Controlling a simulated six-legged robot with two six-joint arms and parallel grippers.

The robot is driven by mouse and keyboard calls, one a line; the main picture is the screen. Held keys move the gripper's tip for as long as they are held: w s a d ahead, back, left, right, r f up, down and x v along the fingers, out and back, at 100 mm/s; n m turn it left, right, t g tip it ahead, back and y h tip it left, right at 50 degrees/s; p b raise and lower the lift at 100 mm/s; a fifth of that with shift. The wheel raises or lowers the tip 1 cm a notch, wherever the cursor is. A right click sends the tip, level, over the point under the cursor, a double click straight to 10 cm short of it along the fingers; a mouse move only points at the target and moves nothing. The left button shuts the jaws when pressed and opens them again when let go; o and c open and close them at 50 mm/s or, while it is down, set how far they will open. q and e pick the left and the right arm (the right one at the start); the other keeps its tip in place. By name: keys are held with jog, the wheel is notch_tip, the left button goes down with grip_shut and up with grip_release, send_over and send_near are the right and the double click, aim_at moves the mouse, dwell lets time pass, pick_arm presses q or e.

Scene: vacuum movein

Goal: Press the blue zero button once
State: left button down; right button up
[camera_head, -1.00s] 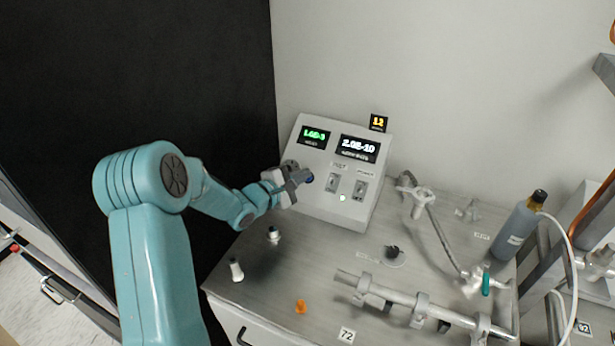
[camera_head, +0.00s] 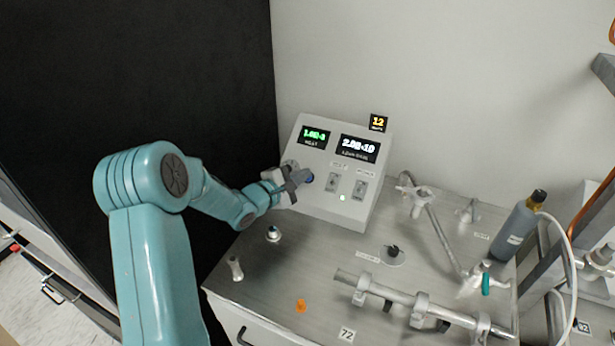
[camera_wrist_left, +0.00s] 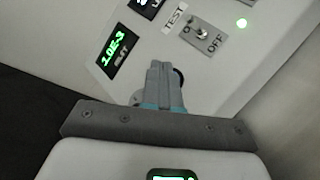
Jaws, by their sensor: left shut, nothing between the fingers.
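A pale grey control box (camera_head: 345,209) stands at the back of the bench with two lit displays on its sloped face. The blue zero button (camera_head: 309,178) sits at the lower left of that face, partly hidden by my left gripper (camera_head: 302,178). In the left wrist view the shut, empty fingers (camera_wrist_left: 165,72) point at the panel, and a dark round edge (camera_wrist_left: 179,77) shows just behind them at the button's place. I cannot tell whether the fingertips touch the button. My right gripper is not in view.
Two toggle switches (camera_head: 345,186) and a green light (camera_head: 343,198) are right of the button. A metal pipe assembly (camera_head: 400,300), a grey bottle (camera_head: 519,226) and small parts stand on the bench (camera_head: 270,275). A black panel (camera_head: 150,80) is at left.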

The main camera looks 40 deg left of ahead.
pick_arm(q)
jog(key=shift+w+a+f, duration=0.1)
jog(key=shift+w+f, duration=0.3)
jog(key=shift+f, duration=0.2)
dwell(0.6)
jog(key=shift+s+r, duration=0.1)
jog(key=shift+r, duration=0.1)
jog(key=shift+s+r+p, duration=0.25)
jog(key=shift+r+p, duration=0.15)
jog(key=shift+s+r, duration=0.1)
jog(key=shift+s, duration=0.05)
jog(key=shift+s+r+p, duration=0.15)
jog(key=shift+r+p, duration=0.2)
jog(key=shift+p, duration=0.05)
jog(key=s+r+p, duration=0.1)
jog(key=s+d+r+p, duration=0.1)
jog(key=r, duration=0.1)
jog(key=shift+s+r+p, duration=0.15)
jog(key=shift+s+p, duration=0.15)
jog(key=shift+p, duration=0.1)
dwell(0.8)
